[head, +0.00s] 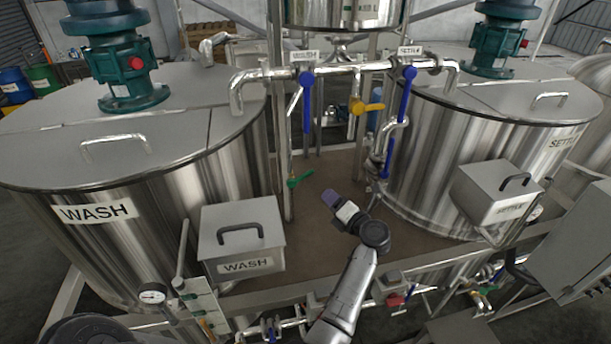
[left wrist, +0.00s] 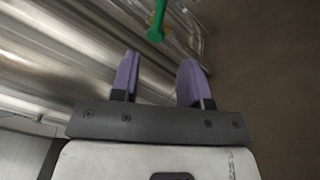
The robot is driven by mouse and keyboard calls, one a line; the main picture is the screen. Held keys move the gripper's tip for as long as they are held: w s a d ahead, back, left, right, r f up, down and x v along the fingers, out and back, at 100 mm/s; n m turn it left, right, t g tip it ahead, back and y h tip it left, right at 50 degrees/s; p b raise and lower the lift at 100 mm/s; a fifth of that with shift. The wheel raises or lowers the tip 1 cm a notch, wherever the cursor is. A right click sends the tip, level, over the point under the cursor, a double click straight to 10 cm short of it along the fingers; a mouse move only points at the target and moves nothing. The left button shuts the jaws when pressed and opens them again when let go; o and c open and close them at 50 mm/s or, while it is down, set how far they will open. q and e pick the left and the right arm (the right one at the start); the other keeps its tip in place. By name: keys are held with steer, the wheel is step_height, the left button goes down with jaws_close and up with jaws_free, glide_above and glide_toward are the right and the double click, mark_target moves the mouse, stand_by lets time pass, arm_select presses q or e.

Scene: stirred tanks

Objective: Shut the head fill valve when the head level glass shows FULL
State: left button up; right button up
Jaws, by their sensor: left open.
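A steel vessel (head: 343,14) hangs at the top centre, cut off by the picture edge; no level reading can be made out on it. A green valve handle (head: 300,179) sits low on the thin upright pipe beside the wash tank. The green handle (left wrist: 157,22) also shows at the top of the left wrist view, ahead of the fingers. I cannot read a label for the head fill valve. My left gripper (head: 330,198), with purple fingers, is right of the green handle and apart from it. Its fingers (left wrist: 157,82) are open and empty. My right gripper is not in view.
The wash tank (head: 185,180) stands left and the settle tank (head: 440,165) right. A WASH box (head: 243,240) and a SETTLE box (head: 497,193) stick out in front.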

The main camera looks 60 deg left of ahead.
mark_target(306, 173)
arm_select(q)
steer(key=a+p, duration=0.1)
steer(key=a, duration=0.3)
steer(key=a+p, duration=0.1)
steer(key=a, duration=0.4)
steer(key=a+p, duration=0.1)
steer(key=a, duration=0.3)
steer(key=shift+s+a, duration=0.2)
steer(key=shift+s, duration=0.1)
jaws_close()
